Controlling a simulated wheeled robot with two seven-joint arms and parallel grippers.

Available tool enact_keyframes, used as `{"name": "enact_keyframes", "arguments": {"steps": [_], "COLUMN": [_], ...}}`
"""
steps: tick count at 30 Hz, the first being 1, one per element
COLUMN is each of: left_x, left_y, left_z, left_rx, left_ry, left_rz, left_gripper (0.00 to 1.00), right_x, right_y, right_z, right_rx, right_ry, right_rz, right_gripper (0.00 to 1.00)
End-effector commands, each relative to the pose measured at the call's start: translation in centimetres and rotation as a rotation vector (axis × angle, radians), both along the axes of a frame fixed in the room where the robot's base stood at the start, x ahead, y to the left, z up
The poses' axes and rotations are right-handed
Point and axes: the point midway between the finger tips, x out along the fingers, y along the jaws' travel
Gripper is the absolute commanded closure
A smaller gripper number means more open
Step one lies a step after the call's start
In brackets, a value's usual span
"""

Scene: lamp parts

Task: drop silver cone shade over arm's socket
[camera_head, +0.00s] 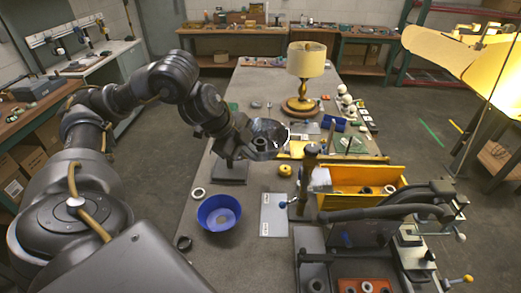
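The silver cone shade (272,134) shows as a dark, shiny, wide-mouthed cone at the end of my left arm, over the left middle of the table. A small dark round part (260,144) shows within its mouth; I cannot tell whether it is the socket or the shade's own neck. My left gripper (243,136) is at the shade's left side, touching or nearly touching it. Its fingers blend with the shade, so its grip is unclear. A dark flat lamp base (231,172) stands just below; its arm is largely hidden. My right gripper is not in view.
A blue bowl (219,213) and a white ring (198,193) lie in front. A yellow bin (362,178) stands to the right, near dark clamp-like equipment (375,228). A lit table lamp (306,60) stands farther back. Some grey tabletop around the bowl is clear.

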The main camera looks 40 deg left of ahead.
Motion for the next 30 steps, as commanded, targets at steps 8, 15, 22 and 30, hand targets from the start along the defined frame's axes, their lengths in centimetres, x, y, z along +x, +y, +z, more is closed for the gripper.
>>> {"name": "enact_keyframes", "arguments": {"steps": [8,15,22,30], "left_x": [0.02,0.03,0.03,0.02], "left_y": [-0.01,-0.01,-0.01,0.00], "left_z": [-0.09,-0.17,-0.17,-0.19], "left_rx": [-0.001,-0.001,-0.001,0.000], "left_ry": [-0.001,-0.001,-0.001,-0.001], "left_rz": [0.000,0.000,0.000,0.000], "left_gripper": [1.00,1.00,1.00,0.76], "right_x": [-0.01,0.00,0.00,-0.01], "right_y": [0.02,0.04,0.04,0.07], "right_z": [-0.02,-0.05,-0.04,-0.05], "right_rx": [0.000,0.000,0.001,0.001], "right_ry": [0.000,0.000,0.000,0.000], "right_rz": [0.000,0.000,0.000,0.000], "right_gripper": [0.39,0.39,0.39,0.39]}}
